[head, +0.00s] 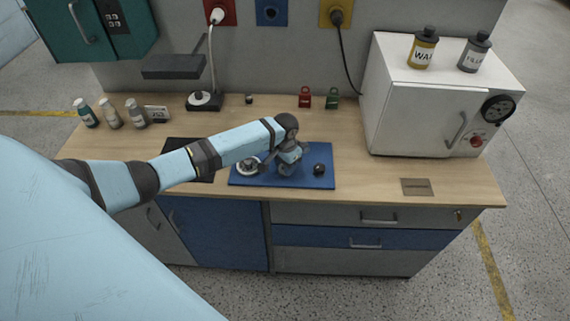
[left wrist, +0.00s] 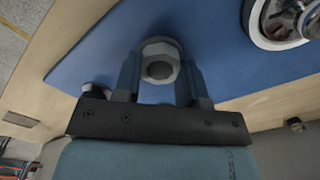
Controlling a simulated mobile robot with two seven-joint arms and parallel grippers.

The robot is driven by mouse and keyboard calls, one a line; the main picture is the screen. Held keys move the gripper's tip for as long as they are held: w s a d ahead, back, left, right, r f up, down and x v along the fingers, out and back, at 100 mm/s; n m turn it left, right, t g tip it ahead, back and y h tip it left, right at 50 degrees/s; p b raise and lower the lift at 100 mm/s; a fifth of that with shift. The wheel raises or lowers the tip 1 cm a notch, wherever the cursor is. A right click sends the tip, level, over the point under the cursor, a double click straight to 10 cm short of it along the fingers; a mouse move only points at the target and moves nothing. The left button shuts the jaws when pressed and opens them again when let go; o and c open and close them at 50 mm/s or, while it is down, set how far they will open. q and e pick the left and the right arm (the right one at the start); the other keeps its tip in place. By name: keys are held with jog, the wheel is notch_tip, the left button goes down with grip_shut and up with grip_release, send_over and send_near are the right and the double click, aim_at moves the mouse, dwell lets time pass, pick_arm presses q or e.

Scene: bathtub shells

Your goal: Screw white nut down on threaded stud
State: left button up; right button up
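In the head view my left gripper (head: 288,168) points down over the blue mat (head: 312,182), and the nut cannot be made out clearly there. How far down the stud the nut sits cannot be told. My right gripper is not in view.
A round metal fitting (head: 246,167) stands on the mat left of my gripper. A small dark knob (head: 319,170) is to its right. A white oven-like box (head: 415,115) stands at the back right. Red (head: 305,97) and green (head: 332,98) containers stand behind. The front right bench is mostly clear.

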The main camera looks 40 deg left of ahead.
pick_arm(q)
jog(key=m, duration=0.6)
jog(key=shift+m, duration=0.3)
jog(key=m, duration=0.6)
jog(key=shift+m, duration=0.4)
jog(key=o, duration=1.1)
jog(key=shift+c, duration=1)
